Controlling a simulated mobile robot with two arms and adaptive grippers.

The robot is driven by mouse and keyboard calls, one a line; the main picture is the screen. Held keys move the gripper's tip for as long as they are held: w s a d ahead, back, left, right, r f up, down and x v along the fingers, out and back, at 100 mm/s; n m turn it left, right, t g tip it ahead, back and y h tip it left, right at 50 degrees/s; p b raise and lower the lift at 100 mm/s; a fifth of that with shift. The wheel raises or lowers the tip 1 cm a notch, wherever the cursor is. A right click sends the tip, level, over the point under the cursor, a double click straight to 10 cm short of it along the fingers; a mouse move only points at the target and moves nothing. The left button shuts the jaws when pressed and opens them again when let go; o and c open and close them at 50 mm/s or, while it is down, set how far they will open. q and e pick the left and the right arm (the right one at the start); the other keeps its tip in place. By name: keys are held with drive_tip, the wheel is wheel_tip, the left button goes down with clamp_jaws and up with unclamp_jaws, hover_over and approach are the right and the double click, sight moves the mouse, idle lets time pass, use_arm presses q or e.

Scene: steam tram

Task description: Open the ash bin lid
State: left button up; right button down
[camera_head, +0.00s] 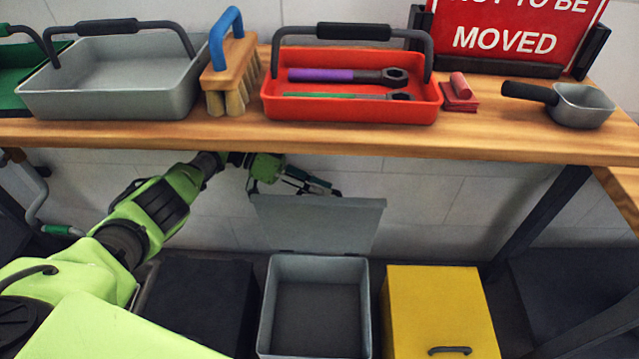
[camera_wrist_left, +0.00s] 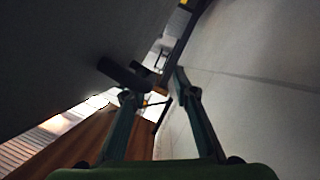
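The grey ash bin (camera_head: 264,310) stands open on the floor under the bench, its inside visible. Its grey lid (camera_head: 320,225) is raised nearly upright at the bin's back edge, near the wall. My left gripper (camera_head: 325,190) is at the lid's top edge, partly behind it. In the left wrist view, the two fingers (camera_wrist_left: 155,88) are apart, with a gap between them. A dark handle (camera_wrist_left: 123,73) sits by the left finger on a dark grey surface that looks like the lid. I cannot tell whether they touch. My right gripper is not in view.
The wooden bench top (camera_head: 330,138) runs just above my left gripper. It carries a grey tray (camera_head: 110,100), a brush (camera_head: 232,72), a red tool tray (camera_head: 350,112) and a scoop (camera_head: 580,108). A yellow box (camera_head: 440,310) stands right of the bin, a black box (camera_head: 200,300) left.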

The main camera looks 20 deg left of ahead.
use_arm(q)
drive_tip(key=shift+r, duration=0.1)
wheel_tip(320, 180, up, 10)
idle(0.5)
drive_tip(key=shift+s+f, duration=0.1)
drive_tip(key=shift+f, duration=0.15)
